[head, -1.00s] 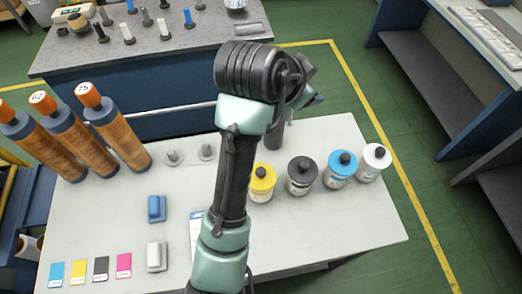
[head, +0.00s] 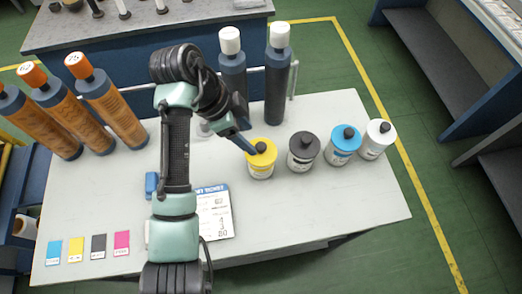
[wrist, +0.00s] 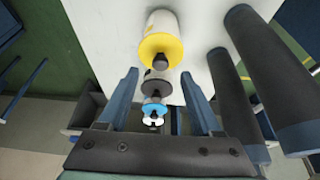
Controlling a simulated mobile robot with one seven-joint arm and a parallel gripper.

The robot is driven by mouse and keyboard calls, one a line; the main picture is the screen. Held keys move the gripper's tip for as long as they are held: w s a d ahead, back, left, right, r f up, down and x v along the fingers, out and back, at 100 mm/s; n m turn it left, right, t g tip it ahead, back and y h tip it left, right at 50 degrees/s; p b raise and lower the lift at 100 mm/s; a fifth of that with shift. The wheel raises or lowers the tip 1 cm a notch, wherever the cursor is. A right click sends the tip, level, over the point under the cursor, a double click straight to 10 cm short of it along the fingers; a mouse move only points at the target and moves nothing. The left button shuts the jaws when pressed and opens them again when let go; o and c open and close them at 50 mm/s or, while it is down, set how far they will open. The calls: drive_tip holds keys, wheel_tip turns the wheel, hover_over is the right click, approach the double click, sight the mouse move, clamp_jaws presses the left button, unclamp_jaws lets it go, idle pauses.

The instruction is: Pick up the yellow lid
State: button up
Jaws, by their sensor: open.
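The yellow lid (head: 263,157) is on a white jar (head: 261,173), with a dark knob on top, right of my arm in the head view. It also shows in the wrist view (wrist: 152,43), top centre, its dark knob pointing toward the camera. My gripper (head: 249,150) is at the upper left of the yellow lid in the head view. In the wrist view the fingers (wrist: 159,80) are spread apart with nothing held between them. The knob appears beyond the fingertips; I cannot tell whether anything touches.
Jars with a black lid (head: 304,145), a blue lid (head: 345,139) and a white lid (head: 381,133) stand in a row to the right. Two dark rolls (head: 279,85) with white caps stand behind. Brown rolls (head: 111,108) stand at left. The table's front right (head: 330,215) is clear.

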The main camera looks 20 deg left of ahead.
sight(260, 146)
drive_tip(key=shift+d+p+x, duration=0.2)
drive_tip(key=shift+p+x, duration=0.6)
drive_tip(key=shift+x, duration=2)
drive_tip(key=shift+w+r, duration=0.15)
drive_tip(key=shift+c, duration=0.3)
clamp_jaws()
